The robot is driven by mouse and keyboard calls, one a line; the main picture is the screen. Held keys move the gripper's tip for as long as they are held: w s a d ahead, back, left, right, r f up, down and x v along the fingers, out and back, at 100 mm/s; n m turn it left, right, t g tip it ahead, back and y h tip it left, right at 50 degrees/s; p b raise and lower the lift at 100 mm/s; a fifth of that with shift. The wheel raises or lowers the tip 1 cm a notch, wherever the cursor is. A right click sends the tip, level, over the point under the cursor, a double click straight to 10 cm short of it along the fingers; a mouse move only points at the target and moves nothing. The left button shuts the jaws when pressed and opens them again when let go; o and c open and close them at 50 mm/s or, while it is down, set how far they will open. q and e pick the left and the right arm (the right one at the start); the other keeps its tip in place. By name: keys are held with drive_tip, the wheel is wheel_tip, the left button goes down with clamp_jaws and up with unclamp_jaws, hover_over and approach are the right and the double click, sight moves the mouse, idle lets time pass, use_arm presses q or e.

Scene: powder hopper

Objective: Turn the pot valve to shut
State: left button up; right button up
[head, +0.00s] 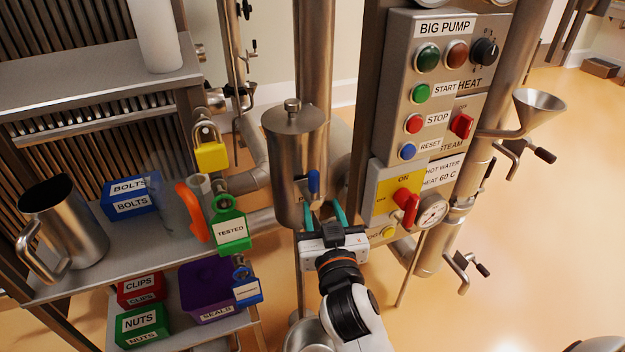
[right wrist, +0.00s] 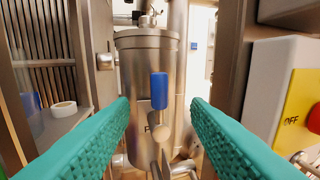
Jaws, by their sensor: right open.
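The steel pot (head: 295,150) with a lid stands upright in the middle of the head view, and it fills the middle of the right wrist view (right wrist: 148,60). The pot valve has a blue handle (head: 314,183) low on the pot's front; in the right wrist view the blue handle (right wrist: 159,90) points up above a steel stem and rounded hub. My right gripper (head: 324,212) is open, its teal fingers just in front of and below the handle. In the right wrist view the handle shows between the fingers, apart from both. My left gripper is not in view.
A control panel (head: 398,105) and a yellow switch plate with a red knob (head: 405,203) stand close on the right. At left, a shelf holds a steel jug (head: 62,228) and bins. Yellow (head: 211,156) and green (head: 231,231) padlock tags hang near the pot.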

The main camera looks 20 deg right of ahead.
sight(315, 185)
drive_tip(key=x, duration=1.1)
drive_tip(key=shift+w, duration=0.15)
clamp_jaws()
